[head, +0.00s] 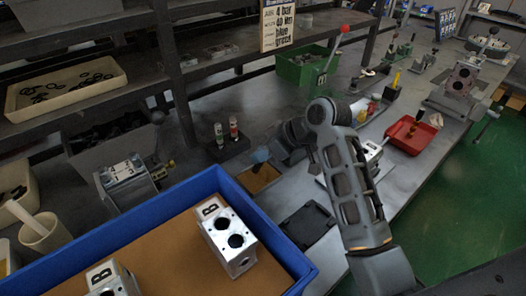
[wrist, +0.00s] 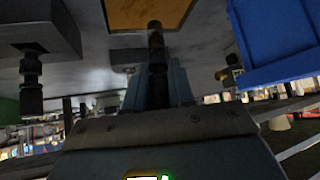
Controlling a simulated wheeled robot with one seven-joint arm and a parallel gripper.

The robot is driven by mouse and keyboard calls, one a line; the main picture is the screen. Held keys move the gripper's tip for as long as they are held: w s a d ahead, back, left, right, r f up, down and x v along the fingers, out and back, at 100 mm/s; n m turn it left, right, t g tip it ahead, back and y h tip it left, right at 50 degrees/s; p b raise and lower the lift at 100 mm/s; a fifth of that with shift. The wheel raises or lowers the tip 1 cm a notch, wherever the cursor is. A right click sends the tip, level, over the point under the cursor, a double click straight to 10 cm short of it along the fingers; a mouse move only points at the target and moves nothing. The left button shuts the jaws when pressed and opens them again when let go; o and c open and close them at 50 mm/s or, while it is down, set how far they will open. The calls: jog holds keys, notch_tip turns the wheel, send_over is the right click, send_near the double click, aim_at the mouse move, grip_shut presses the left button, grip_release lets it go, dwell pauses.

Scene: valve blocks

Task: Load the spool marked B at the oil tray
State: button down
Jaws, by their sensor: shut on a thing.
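My gripper (head: 264,156) is low over the bench, just above or beside the shallow amber oil tray (head: 262,180); the head view cannot settle the height. In the wrist view my gripper (wrist: 158,85) is shut on a dark, ridged spool (wrist: 157,50). The spool's free end points toward the amber tray (wrist: 150,14), and I cannot tell whether they touch. No letter shows on the spool. A metal valve block marked B (head: 232,243) lies in the blue bin (head: 310,270), with another B block (head: 115,283) at its near left.
A dark stand (wrist: 40,35) with a similar dark piece (wrist: 30,88) shows at the wrist view's left. A small rack with two capped vials (head: 228,148) stands left of my gripper. A black tray (head: 307,224) and a red tray (head: 411,136) lie to the right.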

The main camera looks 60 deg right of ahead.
jog(key=shift+f, duration=0.7)
dwell(2.0)
notch_tip(320, 180, up, 5)
jog(key=p, duration=0.4)
jog(key=shift+p, duration=0.4)
jog(key=shift+r+p, duration=0.55)
jog(key=shift+r, duration=0.55)
